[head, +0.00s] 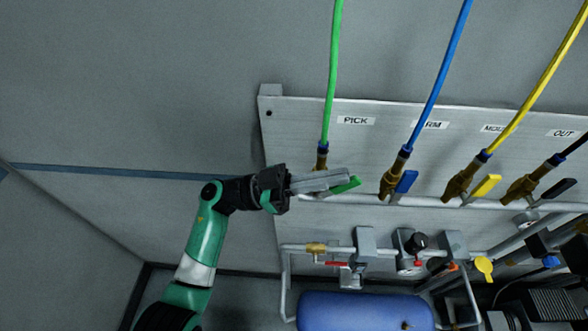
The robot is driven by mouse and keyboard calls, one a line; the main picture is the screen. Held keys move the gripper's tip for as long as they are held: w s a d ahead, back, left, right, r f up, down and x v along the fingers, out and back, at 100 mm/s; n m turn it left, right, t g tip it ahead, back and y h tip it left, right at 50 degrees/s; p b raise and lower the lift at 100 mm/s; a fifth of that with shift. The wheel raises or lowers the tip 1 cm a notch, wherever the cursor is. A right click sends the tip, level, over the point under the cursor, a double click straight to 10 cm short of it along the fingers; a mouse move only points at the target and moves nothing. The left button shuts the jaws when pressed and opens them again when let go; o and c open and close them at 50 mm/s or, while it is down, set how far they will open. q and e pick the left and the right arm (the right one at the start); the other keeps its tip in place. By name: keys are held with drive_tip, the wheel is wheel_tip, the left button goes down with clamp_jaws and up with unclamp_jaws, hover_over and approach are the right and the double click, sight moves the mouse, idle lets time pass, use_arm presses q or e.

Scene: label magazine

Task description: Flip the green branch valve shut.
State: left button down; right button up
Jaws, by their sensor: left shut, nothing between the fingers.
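The green branch valve has a green lever (346,186) that shows just past my left fingertips, under the green hose (333,75) and the label PICK. Its brass body (321,160) shows above my fingers. The lever points right and slightly up, roughly along the horizontal pipe. My left gripper (340,177) is shut and empty, its fingers reaching right across the valve. The fingers hide part of the lever and valve; I cannot tell whether they touch. My right gripper is not in view.
Blue (405,181), yellow (486,187) and black (558,188) valve levers stand to the right on the same pipe. Below are a red-handled valve (338,264), a regulator (416,243) and a blue tank (365,311). The wall left of the panel (290,112) is clear.

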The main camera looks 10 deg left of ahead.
use_arm(q)
drive_tip(key=shift+d+f, duration=0.1)
drive_tip(key=shift+d, duration=0.35)
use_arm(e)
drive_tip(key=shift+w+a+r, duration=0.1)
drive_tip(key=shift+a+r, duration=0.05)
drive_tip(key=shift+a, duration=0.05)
use_arm(q)
drive_tip(key=shift+d, duration=0.1)
idle(0.9)
drive_tip(key=s+a+r+p, duration=0.1)
drive_tip(key=a+r, duration=0.3)
drive_tip(key=a, duration=0.8)
drive_tip(key=shift+s+a+r+p, duration=0.2)
drive_tip(key=shift+s+p, duration=0.15)
drive_tip(key=shift+s, duration=0.15)
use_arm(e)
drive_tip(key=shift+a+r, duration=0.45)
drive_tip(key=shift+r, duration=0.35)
use_arm(q)
drive_tip(key=shift+d, duration=0.1)
